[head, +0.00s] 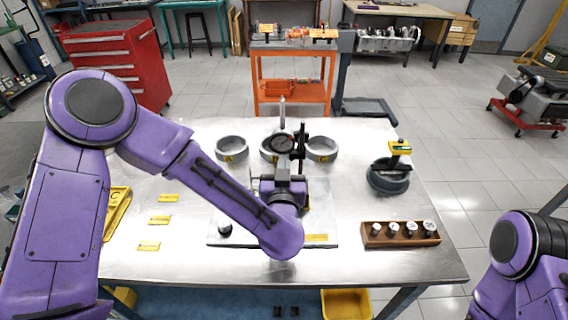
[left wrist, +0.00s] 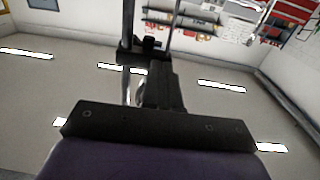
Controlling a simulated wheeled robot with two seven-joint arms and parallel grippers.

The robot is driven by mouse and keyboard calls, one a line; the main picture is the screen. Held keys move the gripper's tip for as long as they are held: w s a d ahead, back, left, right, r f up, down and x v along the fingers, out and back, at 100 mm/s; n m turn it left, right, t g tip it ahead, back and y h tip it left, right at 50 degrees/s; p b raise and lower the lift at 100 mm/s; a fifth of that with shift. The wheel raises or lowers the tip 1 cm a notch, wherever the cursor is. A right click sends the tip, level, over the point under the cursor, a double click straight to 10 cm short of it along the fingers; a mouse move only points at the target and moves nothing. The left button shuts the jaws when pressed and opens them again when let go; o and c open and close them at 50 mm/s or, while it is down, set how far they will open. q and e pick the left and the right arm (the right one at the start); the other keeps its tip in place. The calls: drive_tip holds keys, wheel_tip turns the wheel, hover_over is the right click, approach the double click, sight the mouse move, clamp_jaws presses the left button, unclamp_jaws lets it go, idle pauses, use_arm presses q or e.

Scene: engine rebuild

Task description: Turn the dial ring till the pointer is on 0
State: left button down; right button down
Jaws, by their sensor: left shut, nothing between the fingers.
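The round dial gauge (head: 283,144) has a dark face and stands upright at the middle ring on the metal bench. A thin upright post (head: 282,112) rises behind it. My left gripper (head: 299,143) is at the right side of the dial, close to its rim; I cannot tell whether it touches. Its fingers are shut with nothing between them. The pointer and the numbers are too small to read. My right gripper is out of view.
Silver rings stand left (head: 231,147) and right (head: 322,149) of the dial. Yellow labels (head: 159,220) lie on the left.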

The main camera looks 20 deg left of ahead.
use_arm(q)
drive_tip(key=shift+r, duration=0.1)
drive_tip(key=v, duration=0.6)
drive_tip(key=shift+f, duration=0.35)
idle(0.5)
